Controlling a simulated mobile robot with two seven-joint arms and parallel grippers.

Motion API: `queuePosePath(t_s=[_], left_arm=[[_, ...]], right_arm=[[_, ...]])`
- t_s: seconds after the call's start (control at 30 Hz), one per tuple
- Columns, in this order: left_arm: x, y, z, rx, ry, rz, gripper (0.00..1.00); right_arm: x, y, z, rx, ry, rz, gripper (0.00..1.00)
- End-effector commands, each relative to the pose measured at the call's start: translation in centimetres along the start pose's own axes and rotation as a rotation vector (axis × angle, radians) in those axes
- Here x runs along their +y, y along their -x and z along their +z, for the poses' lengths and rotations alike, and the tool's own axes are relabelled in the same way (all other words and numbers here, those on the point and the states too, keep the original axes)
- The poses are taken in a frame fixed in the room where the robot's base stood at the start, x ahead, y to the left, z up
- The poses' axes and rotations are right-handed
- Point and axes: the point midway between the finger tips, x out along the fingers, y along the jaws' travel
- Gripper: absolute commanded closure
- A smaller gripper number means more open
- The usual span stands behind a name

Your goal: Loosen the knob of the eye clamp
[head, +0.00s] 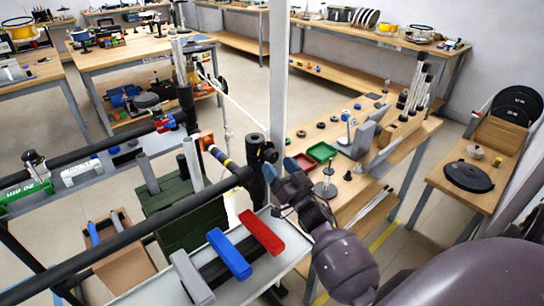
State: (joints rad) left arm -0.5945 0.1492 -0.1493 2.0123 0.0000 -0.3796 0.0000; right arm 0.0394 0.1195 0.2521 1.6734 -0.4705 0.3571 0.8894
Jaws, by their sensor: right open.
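A black clamp (254,144) sits near the end of a thick black bar, and I take it for the eye clamp. A round black part (269,155) on its right side looks like its knob, but it is small and I cannot be sure. My right gripper (281,168) is just below and right of this knob, with blue fingertips apart and nothing visible between them. I cannot tell whether a fingertip touches the knob. My left gripper is not in view.
A grey shelf (150,294) below holds grey, blue (229,253) and red (261,231) blocks. Black bars (120,250) cross the left. A pale upright post (279,75) stands behind the clamp. A wooden table (395,150) with trays and small parts is to the right.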

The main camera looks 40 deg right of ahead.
Motion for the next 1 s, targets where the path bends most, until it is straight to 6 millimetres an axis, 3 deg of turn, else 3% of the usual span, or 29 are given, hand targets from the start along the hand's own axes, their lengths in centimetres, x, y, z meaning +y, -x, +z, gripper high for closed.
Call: queuePosePath(t_s=[0.1,0.3,0.67,1.0], left_arm=[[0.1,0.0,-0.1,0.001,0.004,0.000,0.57],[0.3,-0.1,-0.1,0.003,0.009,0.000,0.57],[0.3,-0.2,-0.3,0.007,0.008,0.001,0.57],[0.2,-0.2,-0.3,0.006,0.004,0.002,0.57]], right_arm=[[0.0,-1.9,-0.1,0.001,0.001,0.000,0.31],[0.0,-3.5,0.0,0.000,0.000,0.000,0.31],[0.0,-4.0,0.0,-0.001,0.001,0.001,0.31],[0.0,-3.9,0.0,-0.001,0.001,0.001,0.80]])
